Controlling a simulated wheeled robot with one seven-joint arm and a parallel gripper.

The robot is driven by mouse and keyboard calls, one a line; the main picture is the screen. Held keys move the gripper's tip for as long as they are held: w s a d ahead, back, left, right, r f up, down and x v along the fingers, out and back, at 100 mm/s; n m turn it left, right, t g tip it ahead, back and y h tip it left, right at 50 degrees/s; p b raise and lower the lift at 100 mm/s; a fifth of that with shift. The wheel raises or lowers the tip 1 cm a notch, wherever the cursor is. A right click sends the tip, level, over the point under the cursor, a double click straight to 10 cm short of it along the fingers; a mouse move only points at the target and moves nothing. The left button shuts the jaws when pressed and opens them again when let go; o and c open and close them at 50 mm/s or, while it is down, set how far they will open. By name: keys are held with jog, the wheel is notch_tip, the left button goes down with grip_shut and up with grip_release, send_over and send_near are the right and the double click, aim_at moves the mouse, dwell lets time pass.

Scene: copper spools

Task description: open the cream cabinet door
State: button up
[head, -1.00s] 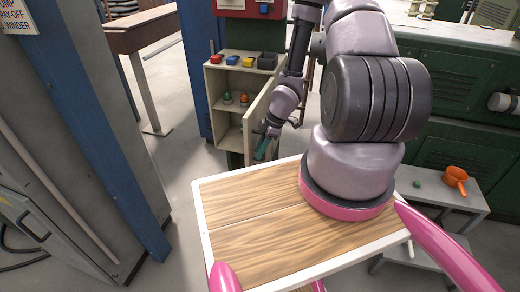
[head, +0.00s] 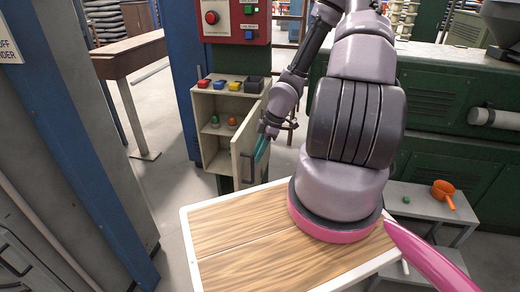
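A dark bar handle (head: 247,168) is on the door's face. My gripper (head: 262,150), with teal fingers, is at the door's outer right side, close to its edge. I cannot tell whether it touches the door, and its finger gap is hidden from this angle.
Small red, yellow, blue and dark bins (head: 235,86) sit on the cabinet top. A green and an orange-topped item (head: 232,122) stand on a shelf inside. A red control panel (head: 234,20) is above. A grey step stand (head: 425,207) with an orange scoop (head: 443,192) is at right.

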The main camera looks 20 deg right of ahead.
jog(key=shift+v, duration=0.95)
jog(key=d+r+m+t+h, duration=0.1)
jog(key=d+r+m+h, duration=0.3)
jog(key=r, duration=0.7)
jog(key=d+r+m+t+h, duration=0.1)
jog(key=d+r+m+h, duration=0.2)
jog(key=r+m, duration=0.55)
jog(key=s+a+r+m+t+y, duration=0.1)
jog(key=s+a+r+m, duration=0.1)
jog(key=r, duration=0.6)
jog(key=s+a+r+m+t+y, duration=0.1)
jog(key=s+a+r+m+y, duration=0.1)
jog(key=s+a+r, duration=0.3)
jog(key=s+a+r+m+t+y, duration=0.1)
jog(key=s+r, duration=0.4)
jog(key=r, duration=0.5)
jog(key=a+m+t, duration=0.1)
jog(key=a+m, duration=0.1)
jog(key=shift+s+a+r+y, duration=0.2)
jog(key=shift+a+r+y, duration=0.1)
jog(key=shift+a, duration=0.05)
